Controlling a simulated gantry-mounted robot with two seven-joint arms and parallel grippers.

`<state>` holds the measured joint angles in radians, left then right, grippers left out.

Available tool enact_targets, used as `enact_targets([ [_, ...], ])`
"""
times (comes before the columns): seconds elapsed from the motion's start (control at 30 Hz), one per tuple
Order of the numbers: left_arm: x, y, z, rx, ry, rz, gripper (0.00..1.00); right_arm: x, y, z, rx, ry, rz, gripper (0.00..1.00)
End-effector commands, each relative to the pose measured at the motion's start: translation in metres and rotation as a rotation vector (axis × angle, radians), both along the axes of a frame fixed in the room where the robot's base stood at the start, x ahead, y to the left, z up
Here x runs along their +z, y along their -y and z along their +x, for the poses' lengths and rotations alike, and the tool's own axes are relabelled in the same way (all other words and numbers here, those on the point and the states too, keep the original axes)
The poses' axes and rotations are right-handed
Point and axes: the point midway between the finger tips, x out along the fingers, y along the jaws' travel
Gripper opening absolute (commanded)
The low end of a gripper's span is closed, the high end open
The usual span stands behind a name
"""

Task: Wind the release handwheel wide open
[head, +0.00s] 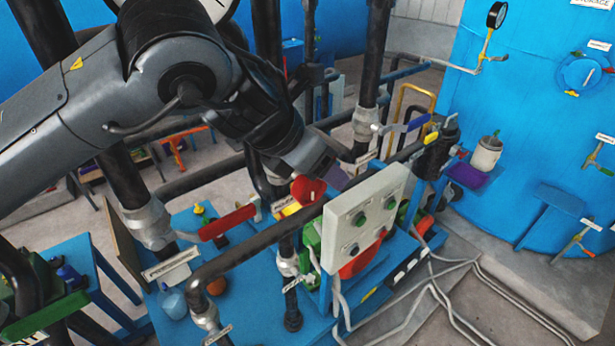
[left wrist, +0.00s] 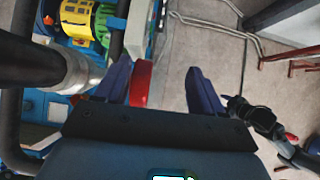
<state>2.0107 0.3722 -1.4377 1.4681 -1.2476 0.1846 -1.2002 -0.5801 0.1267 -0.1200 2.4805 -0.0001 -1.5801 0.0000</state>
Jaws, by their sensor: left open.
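A round red handwheel (head: 308,188) sits by the pipework in the middle of the head view; its label cannot be read. My left gripper (head: 324,180) is right at it, coming down from the upper left and hiding part of it. In the left wrist view the gripper (left wrist: 163,78) is open, with its two blue fingers well apart. A red part (left wrist: 141,83), seemingly the same wheel seen edge-on, lies between the fingers, close beside the left one. Whether they touch I cannot tell. My right gripper is not in view.
A grey control box (head: 365,215) with green buttons stands just right of the wheel. A red lever (head: 228,222) is on the pipe to the left. Thick dark pipes crowd the area. A large blue tank (head: 530,110) stands at right, with hoses on the floor before it.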

Motion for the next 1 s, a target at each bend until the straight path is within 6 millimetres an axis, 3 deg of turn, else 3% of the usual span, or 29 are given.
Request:
enact_targets([
  [0.03, 0.012, 0.019, -0.011, -0.026, 0.01, -0.012, 0.51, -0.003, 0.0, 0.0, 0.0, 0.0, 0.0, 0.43],
  [0.07, 0.016, 0.025, -0.015, -0.028, 0.011, -0.015, 0.55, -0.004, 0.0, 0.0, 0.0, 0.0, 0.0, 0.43],
  [0.1, 0.022, 0.032, -0.019, -0.031, 0.011, -0.016, 0.51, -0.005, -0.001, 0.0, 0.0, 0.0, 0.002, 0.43],
  [0.4, 0.047, 0.067, -0.04, -0.022, 0.007, -0.012, 0.51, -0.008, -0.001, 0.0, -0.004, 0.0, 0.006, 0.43],
  [0.63, 0.056, 0.079, -0.047, -0.02, 0.007, -0.012, 0.51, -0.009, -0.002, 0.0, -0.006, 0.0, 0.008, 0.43],
  [1.0, 0.057, 0.081, -0.048, -0.018, 0.005, -0.012, 0.51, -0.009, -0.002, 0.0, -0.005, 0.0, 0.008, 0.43],
])
